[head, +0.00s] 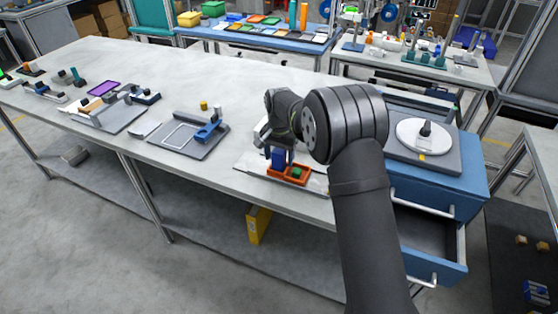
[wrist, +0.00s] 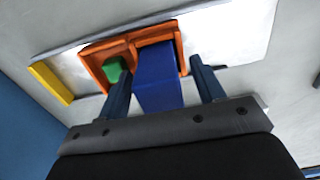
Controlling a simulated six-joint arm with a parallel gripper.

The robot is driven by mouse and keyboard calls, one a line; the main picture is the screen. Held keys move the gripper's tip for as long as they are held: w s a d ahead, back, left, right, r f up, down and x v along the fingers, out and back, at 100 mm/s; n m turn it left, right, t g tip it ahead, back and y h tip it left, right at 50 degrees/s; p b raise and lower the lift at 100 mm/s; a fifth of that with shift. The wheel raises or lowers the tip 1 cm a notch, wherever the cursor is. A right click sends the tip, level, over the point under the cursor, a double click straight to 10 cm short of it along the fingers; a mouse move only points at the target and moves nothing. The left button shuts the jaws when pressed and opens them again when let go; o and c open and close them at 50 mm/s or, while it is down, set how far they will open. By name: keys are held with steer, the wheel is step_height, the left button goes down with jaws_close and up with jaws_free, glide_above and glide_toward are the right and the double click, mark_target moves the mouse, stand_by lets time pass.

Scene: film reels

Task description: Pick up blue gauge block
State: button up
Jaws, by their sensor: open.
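The blue gauge block (wrist: 155,78) stands in the right compartment of an orange tray (wrist: 178,46) in the wrist view. It also shows in the head view (head: 279,157) below my gripper. My gripper (wrist: 160,90) is open, with one finger on each side of the blue block; I cannot tell whether either finger touches it. A green block (wrist: 114,70) lies in the tray's left compartment, and in the head view (head: 297,173) it sits to the right of the blue block. My gripper (head: 277,146) is partly hidden by my arm in the head view.
The orange tray rests on a pale plate on the grey bench (head: 130,75). A yellow strip (wrist: 50,83) lies left of the tray in the wrist view. A blue cabinet with an open drawer (head: 425,240) stands at right. A grey fixture with a blue part (head: 210,131) is to the left.

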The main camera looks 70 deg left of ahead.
steer(key=c, duration=1.2)
